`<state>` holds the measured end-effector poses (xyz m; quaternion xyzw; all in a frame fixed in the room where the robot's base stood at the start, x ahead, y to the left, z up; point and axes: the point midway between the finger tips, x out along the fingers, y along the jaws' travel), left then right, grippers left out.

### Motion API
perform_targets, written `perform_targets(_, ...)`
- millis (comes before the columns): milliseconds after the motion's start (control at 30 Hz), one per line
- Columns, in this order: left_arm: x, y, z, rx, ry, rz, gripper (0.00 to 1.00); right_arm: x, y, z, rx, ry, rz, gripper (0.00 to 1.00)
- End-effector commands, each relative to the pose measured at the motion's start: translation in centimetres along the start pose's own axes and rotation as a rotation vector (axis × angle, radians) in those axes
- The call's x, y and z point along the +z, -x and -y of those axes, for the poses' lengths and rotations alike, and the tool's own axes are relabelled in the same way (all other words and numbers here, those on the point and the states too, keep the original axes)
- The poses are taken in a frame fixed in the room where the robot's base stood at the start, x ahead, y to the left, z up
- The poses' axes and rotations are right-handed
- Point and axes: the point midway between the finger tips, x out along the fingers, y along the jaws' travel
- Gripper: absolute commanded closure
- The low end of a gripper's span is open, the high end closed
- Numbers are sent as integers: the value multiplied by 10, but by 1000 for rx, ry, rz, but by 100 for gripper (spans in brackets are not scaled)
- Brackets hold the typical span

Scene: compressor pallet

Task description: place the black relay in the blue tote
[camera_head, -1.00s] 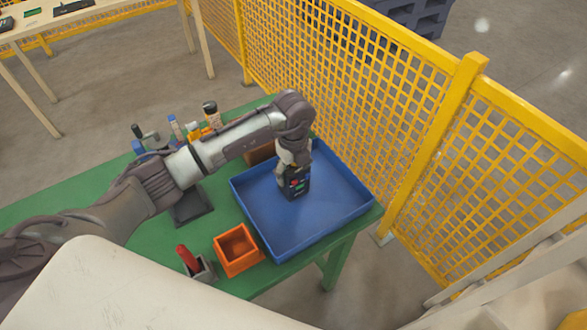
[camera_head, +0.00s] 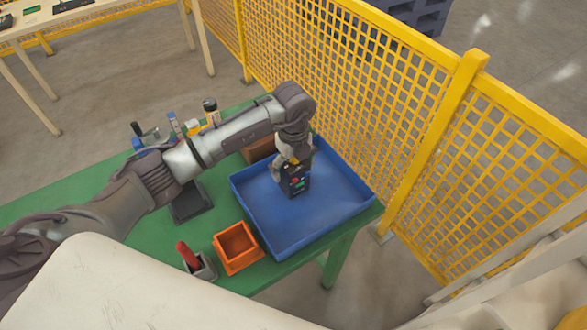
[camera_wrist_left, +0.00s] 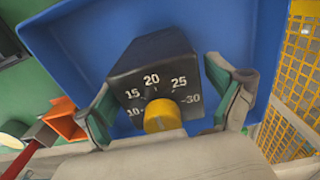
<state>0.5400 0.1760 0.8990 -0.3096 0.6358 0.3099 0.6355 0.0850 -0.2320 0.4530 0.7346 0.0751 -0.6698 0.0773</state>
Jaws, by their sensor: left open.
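The black relay (camera_head: 294,183) stands in the blue tote (camera_head: 330,222), on its floor toward the left-middle. In the left wrist view the relay (camera_wrist_left: 150,68) shows a dial scale and a yellow knob, with the blue tote floor (camera_wrist_left: 225,25) around it. My left gripper (camera_head: 292,165) is just above the relay. Its two fingers (camera_wrist_left: 165,105) are spread on either side of the relay, with a gap visible at least at the right finger. My right gripper does not show.
An orange bin (camera_head: 237,246) and a small grey holder with a red-handled item (camera_head: 190,258) stand left of the tote on the green table (camera_head: 90,197). A brown block (camera_head: 259,149) is behind the tote. A yellow mesh fence (camera_head: 385,90) runs close along the right.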

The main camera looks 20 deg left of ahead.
Motion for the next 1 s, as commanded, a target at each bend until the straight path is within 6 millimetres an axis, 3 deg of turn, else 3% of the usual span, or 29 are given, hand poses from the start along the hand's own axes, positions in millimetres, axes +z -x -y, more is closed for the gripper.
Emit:
perform_targets(300,1,66,1,-5,-1,4,7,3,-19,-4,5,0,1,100)
perform_targets(500,0,97,0,-3,0,2,7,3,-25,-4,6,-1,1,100)
perform_targets(700,0,109,0,-1,1,1,7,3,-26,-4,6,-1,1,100)
perform_targets(1000,0,109,0,0,1,0,7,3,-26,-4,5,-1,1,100)
